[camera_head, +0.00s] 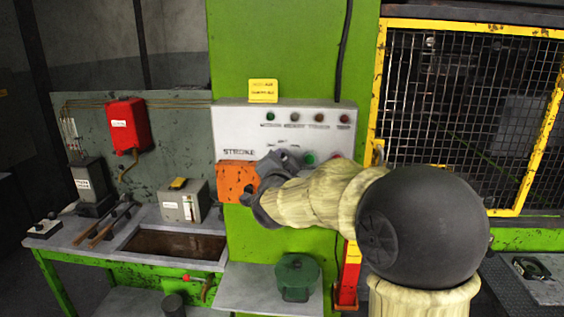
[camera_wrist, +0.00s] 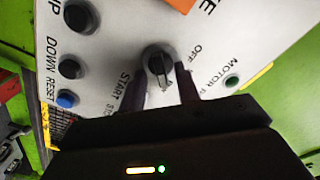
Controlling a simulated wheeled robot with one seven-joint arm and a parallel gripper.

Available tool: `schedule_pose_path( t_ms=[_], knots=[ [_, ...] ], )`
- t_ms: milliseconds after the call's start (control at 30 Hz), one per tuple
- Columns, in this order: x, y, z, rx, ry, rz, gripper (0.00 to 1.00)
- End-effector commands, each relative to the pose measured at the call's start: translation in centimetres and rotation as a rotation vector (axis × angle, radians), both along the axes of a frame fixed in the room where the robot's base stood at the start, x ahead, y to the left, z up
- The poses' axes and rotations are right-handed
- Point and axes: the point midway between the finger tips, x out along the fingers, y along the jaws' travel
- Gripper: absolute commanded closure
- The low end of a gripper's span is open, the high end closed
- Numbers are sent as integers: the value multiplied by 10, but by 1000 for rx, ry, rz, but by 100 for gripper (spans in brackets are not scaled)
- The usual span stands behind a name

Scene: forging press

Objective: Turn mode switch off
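The mode switch is a round black knob (camera_wrist: 160,62) on the light control panel (camera_head: 228,128), with an OFF label beside it in the wrist view. Its pointer stands roughly upright in that view; the exact setting is hard to read. My gripper (camera_wrist: 160,84) has its two dark fingers apart, one on each side of the knob's lower part. I cannot tell whether either finger touches it. In the head view my gripper (camera_head: 286,158) is in front of the panel and hides the switch.
An orange box (camera_head: 237,181) sits on the panel's lower left. Black buttons (camera_wrist: 70,67), a blue RESET button (camera_wrist: 66,99) and a green lamp (camera_wrist: 231,82) surround the switch. A yellow-framed mesh guard (camera_head: 460,110) stands right. A workbench (camera_head: 75,228) stands left.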

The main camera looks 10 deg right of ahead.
Motion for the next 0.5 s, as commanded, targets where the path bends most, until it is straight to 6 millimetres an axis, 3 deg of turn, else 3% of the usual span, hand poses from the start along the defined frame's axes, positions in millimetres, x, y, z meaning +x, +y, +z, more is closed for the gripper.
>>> schedule_pose_path(
  t_ms=[33, 200, 500],
  knots=[
    [0, 1, 0, 0, 0, 1, 70],
    [0, 3, 0, 0, 1, 5, 100],
    [0, 5, -1, -7, 5, 7, 100]
  ],
)
